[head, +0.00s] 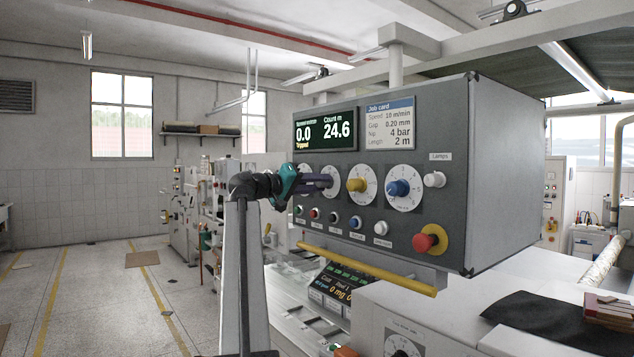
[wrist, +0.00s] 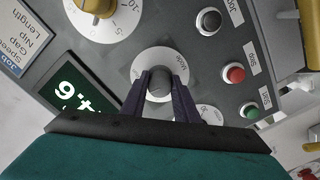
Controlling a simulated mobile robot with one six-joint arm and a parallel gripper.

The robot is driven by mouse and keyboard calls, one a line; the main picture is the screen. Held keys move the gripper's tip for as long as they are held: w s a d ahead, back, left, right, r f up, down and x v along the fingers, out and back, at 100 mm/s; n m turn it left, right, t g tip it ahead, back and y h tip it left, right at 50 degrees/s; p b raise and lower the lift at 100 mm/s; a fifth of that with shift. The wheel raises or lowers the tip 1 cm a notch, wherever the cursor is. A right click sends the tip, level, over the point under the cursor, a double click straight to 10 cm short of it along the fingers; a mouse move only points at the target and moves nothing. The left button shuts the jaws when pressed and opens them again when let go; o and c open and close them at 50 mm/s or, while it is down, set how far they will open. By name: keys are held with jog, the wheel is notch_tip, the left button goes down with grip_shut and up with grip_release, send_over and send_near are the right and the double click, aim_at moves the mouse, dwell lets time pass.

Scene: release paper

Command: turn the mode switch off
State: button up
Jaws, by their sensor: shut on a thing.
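The mode switch is a dark grey knob (wrist: 158,86) on a white round dial marked Mode (wrist: 155,60), on the grey control panel. In the wrist view the two fingers of my gripper (wrist: 159,84) stand on either side of this knob and are shut on it. In the head view my gripper (head: 325,181) reaches the panel from the left, in front of the dials. Which dial mark the knob points to cannot be read.
A yellow knob (head: 357,185), a blue knob (head: 398,188) and a white knob (head: 434,179) are to the right. Small push buttons (head: 333,216) run below, with a red emergency stop (head: 425,243) at lower right. A yellow bar (head: 365,269) runs under the panel.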

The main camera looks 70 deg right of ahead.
jog(key=shift+r+n+p, duration=0.25)
jog(key=shift+n+p, duration=0.1)
jog(key=shift+n, duration=0.65)
jog(key=shift+d, duration=0.1)
jog(key=o, duration=1.1)
jog(key=shift+d+f, duration=0.1)
jog(key=shift+f, duration=0.05)
jog(key=shift+c, duration=0.2)
jog(key=shift+a+f, duration=0.1)
jog(key=shift+a, duration=0.1)
